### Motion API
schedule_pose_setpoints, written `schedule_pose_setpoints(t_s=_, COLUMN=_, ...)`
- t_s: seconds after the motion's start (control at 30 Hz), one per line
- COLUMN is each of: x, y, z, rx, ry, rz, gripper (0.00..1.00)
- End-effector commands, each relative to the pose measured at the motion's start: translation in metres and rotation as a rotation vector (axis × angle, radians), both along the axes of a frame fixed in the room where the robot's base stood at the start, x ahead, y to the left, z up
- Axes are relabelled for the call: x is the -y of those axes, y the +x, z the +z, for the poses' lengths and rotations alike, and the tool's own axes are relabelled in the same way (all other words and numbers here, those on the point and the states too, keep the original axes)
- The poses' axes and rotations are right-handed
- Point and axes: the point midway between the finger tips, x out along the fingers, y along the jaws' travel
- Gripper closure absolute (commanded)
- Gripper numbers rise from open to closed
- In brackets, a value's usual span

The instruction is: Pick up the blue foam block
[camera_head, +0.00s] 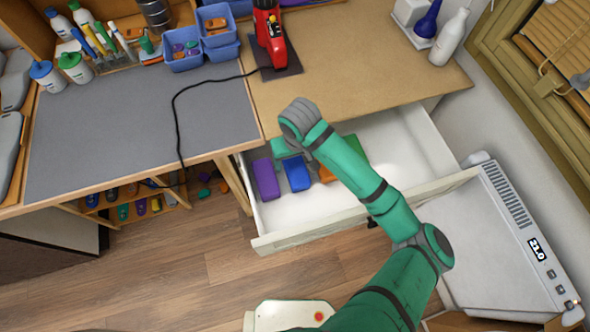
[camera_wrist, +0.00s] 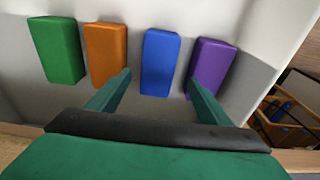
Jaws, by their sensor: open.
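The blue foam block (camera_head: 297,173) lies in the open white drawer, between a purple block and an orange block. In the wrist view the blue block (camera_wrist: 160,62) stands between and beyond my two fingertips, with a gap to each. My gripper (camera_wrist: 158,84) is open and empty. The left fingertip is near the orange block's lower end and the right one near the purple block's lower end. In the head view my green arm reaches over the drawer and the gripper is mostly hidden behind it.
The purple block (camera_wrist: 210,66), orange block (camera_wrist: 106,52) and green block (camera_wrist: 57,48) lie in a row in the drawer (camera_head: 420,145). The workbench edge (camera_head: 350,110) is just above the drawer. Bare drawer floor lies to the right.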

Motion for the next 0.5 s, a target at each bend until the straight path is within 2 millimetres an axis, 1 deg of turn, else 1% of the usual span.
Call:
schedule_pose_setpoints(t_s=0.03, x=0.000, y=0.001, z=-0.008, rx=-0.002, ry=0.000, rz=-0.003, gripper=0.27)
schedule_pose_setpoints(t_s=0.1, x=0.000, y=0.002, z=-0.017, rx=-0.002, ry=0.001, rz=-0.003, gripper=0.27)
schedule_pose_setpoints(t_s=0.27, x=0.000, y=0.003, z=-0.029, rx=0.000, ry=0.000, rz=-0.002, gripper=0.27)
schedule_pose_setpoints(t_s=0.5, x=0.002, y=0.005, z=-0.061, rx=0.000, ry=0.001, rz=-0.001, gripper=0.27)
